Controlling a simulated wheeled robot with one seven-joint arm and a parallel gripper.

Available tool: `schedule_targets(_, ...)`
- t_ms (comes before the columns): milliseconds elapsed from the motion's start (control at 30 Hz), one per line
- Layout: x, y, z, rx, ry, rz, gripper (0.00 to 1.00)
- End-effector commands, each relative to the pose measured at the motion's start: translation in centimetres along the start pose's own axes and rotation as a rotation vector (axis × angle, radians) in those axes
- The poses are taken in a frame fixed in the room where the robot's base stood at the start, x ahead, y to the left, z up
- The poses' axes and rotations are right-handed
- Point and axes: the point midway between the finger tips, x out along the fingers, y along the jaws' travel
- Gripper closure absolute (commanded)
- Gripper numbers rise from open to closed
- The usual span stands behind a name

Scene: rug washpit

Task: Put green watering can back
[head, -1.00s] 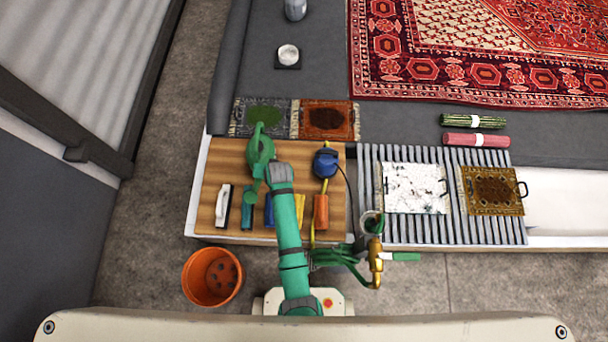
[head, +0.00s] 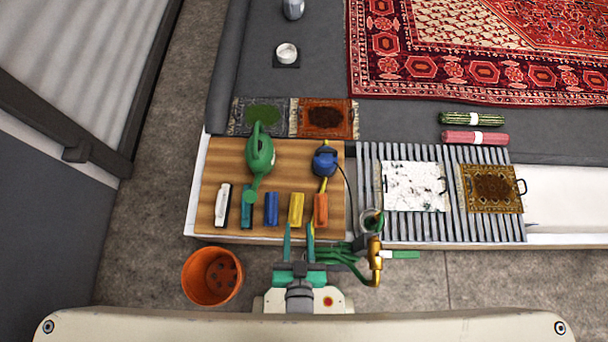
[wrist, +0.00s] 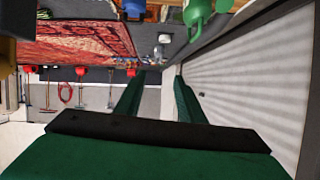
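The green watering can (head: 260,154) stands on the left part of a wooden board (head: 215,170), its far end reaching toward a grey mat with a green patch (head: 263,115). A narrow green part of it points down the picture, close to the teal block. The can also shows at the top of the wrist view (wrist: 197,10), partly cut off. My gripper (head: 299,231) is at the board's near edge, below the yellow and orange blocks. Its two fingers are apart with nothing between them, and it does not touch the can. The wrist view shows the spread fingers (wrist: 157,90) too.
White, teal, blue, yellow and orange blocks (head: 297,208) line the board's near side. A blue item (head: 325,161) stands behind them. A brass tap (head: 375,262) is right of my gripper. An orange bucket (head: 212,275) stands on the floor at left. A slatted rack (head: 455,200) holds two small mats.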

Motion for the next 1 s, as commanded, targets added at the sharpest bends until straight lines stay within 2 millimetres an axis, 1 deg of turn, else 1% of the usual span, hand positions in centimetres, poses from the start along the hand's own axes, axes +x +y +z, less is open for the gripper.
schedule_targets(33,-1.9,0.2,-1.3,-0.015,0.026,0.007,0.65)
schedule_targets(100,-4.0,0.4,-3.4,-0.037,0.069,0.014,0.65)
schedule_targets(200,-6.3,0.6,-5.8,-0.065,0.119,0.021,0.65)
schedule_targets(300,-7.7,0.6,-7.5,-0.083,0.152,0.024,0.65)
schedule_targets(400,-8.4,0.6,-8.3,-0.091,0.169,0.026,0.65)
schedule_targets(467,-8.5,0.6,-8.5,-0.093,0.172,0.026,0.65)
schedule_targets(933,-8.4,0.6,-8.4,-0.092,0.171,0.026,0.65)
schedule_targets(967,-8.4,0.6,-8.4,-0.092,0.171,0.026,0.69)
schedule_targets(1000,-8.4,0.6,-8.4,-0.092,0.171,0.026,0.69)
